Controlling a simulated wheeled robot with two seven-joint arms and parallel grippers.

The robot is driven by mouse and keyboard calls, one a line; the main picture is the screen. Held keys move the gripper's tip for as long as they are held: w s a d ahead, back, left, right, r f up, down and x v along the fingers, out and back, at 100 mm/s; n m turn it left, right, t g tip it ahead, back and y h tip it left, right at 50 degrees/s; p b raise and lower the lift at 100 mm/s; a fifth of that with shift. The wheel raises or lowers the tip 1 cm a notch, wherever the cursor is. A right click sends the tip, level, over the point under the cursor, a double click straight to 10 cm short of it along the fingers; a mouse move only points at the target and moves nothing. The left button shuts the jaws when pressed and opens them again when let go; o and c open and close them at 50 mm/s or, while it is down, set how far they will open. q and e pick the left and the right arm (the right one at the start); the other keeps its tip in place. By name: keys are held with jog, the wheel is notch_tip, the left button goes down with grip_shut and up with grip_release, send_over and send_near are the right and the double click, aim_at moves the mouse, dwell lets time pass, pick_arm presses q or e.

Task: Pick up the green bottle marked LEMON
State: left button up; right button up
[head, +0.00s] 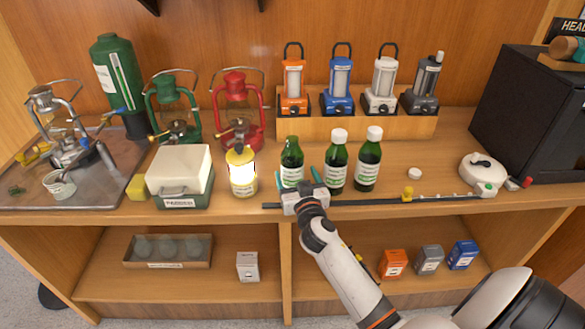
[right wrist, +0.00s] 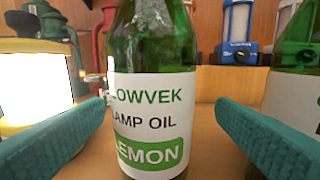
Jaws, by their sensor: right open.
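The green bottle marked LEMON (right wrist: 149,105) stands upright on the counter, its label facing the right wrist camera. In the head view this bottle (head: 291,152) is the leftmost of three green bottles and shows no white cap. My right gripper (head: 297,176) is open at the front of it. Its teal fingers stand one on each side of the bottle in the right wrist view (right wrist: 160,118), with gaps visible. The lower bottle is partly hidden by the gripper in the head view. My left gripper is not in view.
A glowing yellow lantern (head: 241,172) stands close left. Two white-capped green bottles (head: 336,163) (head: 368,160) stand close right. A dark rail (head: 375,200) runs along the counter front. A loose white cap (head: 415,173) lies to the right. Several lanterns stand on a wooden riser (head: 355,128) behind.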

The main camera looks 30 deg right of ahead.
jog(key=x, duration=0.3)
jog(key=p+x, duration=0.1)
jog(key=x, duration=0.1)
jog(key=shift+a, duration=0.3)
jog(key=c, duration=1.1)
jog(key=shift+c, duration=0.7)
jog(key=shift+r, duration=0.15)
